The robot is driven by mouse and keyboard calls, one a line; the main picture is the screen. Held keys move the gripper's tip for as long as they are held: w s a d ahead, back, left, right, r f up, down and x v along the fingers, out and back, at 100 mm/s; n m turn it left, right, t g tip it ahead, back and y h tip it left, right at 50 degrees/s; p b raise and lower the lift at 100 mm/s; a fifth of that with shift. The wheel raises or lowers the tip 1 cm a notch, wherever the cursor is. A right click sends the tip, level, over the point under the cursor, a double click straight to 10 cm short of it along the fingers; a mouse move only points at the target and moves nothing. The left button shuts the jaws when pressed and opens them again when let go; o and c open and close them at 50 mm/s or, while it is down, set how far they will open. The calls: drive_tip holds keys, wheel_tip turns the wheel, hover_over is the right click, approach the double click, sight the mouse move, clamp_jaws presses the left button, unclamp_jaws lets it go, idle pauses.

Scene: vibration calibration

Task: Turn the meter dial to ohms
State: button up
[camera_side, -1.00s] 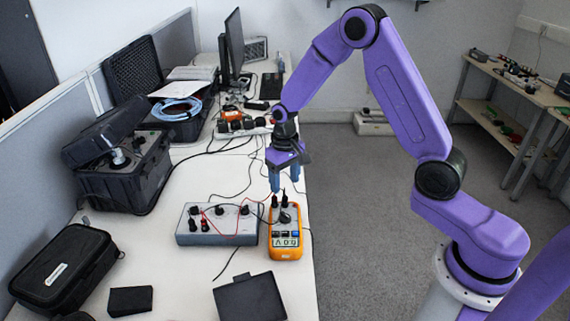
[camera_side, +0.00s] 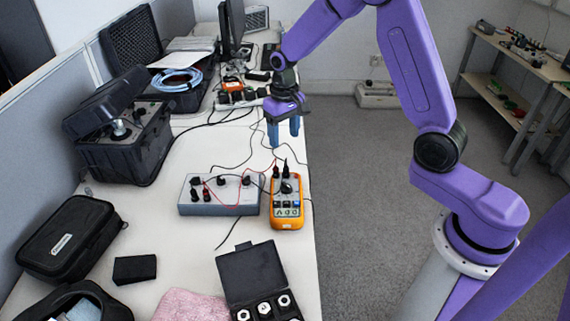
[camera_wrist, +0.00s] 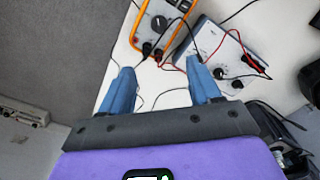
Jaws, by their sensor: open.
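The orange meter (camera_side: 286,222) lies on the white bench, and its top part shows in the wrist view (camera_wrist: 180,6). Its dark round dial (camera_side: 286,187) also shows in the wrist view (camera_wrist: 158,23); its pointer setting is too small to read. Black plugs stand in the meter's far end, with red and black leads attached. My gripper (camera_side: 284,142) is open and empty, above and beyond the meter's far end and apart from the dial. In the wrist view its two blue fingers (camera_wrist: 160,68) are spread, with bench between them.
A grey box (camera_side: 220,205) with knobs and leads sits left of the meter. An open black case (camera_side: 250,270) with hex pieces and a pink cloth (camera_side: 190,306) lie nearer. Black cases stand along the left partition. Loose cables cross the bench; its right edge is close to the meter.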

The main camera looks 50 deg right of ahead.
sight(284, 183)
wheel_tip(284, 183, down, 17)
drive_tip(key=shift+f, duration=0.15)
idle(0.5)
